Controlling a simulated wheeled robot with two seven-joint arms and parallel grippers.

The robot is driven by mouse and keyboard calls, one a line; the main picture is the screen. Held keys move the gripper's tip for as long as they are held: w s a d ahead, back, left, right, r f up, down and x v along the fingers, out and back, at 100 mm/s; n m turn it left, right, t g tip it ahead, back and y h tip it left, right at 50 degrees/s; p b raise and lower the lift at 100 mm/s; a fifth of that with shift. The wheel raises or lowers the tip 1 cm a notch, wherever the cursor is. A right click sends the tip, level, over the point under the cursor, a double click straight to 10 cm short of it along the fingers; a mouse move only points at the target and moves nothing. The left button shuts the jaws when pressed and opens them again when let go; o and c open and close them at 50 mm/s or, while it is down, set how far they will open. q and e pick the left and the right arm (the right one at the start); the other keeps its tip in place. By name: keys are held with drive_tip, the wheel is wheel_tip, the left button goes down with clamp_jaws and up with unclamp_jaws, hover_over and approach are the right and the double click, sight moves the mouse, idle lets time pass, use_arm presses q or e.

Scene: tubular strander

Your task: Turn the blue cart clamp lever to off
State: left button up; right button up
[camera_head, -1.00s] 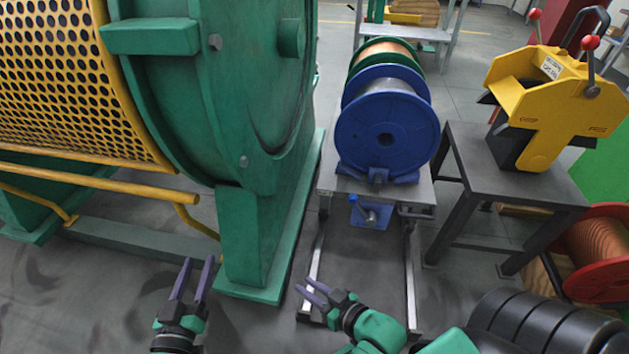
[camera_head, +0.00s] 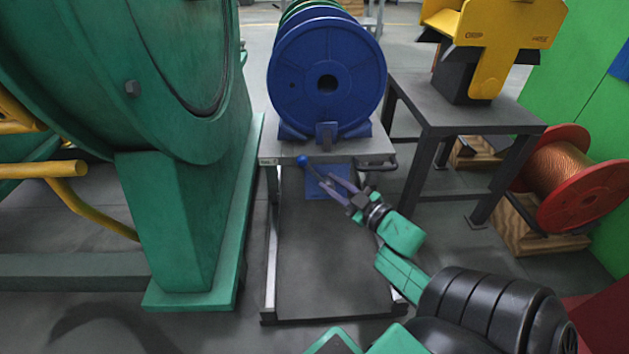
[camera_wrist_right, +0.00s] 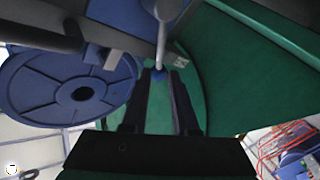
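The clamp lever is at the front of the cart (camera_head: 285,152), with its blue ball knob (camera_head: 302,160) up and to the left of the blue clamp plate (camera_head: 322,190). My right gripper (camera_head: 327,180) is at the lever, its two fingers apart and partly covering the lever and plate. In the right wrist view, the grey lever rod (camera_wrist_right: 161,38) comes down from the top, and its blue knob (camera_wrist_right: 158,75) sits between the open fingertips (camera_wrist_right: 160,88). Contact with the fingers cannot be told. My left gripper is out of view.
A blue reel (camera_head: 300,90) stands on the cart top. The green machine (camera_head: 170,220) rises close on the left. A dark table (camera_head: 470,115) with a yellow device (camera_head: 500,35) and a red cable reel (camera_head: 580,190) stand to the right.

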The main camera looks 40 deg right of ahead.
sight(312, 170)
drive_tip(key=w+b, duration=0.1)
drive_tip(key=w, duration=0.2)
drive_tip(key=w+b, duration=0.1)
drive_tip(key=w, duration=0.1)
drive_tip(key=shift+w+a+f+b, duration=0.15)
drive_tip(key=shift+w+f+b, duration=0.05)
drive_tip(key=shift+w+b, duration=0.2)
drive_tip(key=shift+w+r, duration=0.15)
drive_tip(key=shift+w, duration=0.3)
clamp_jaws()
idle(0.5)
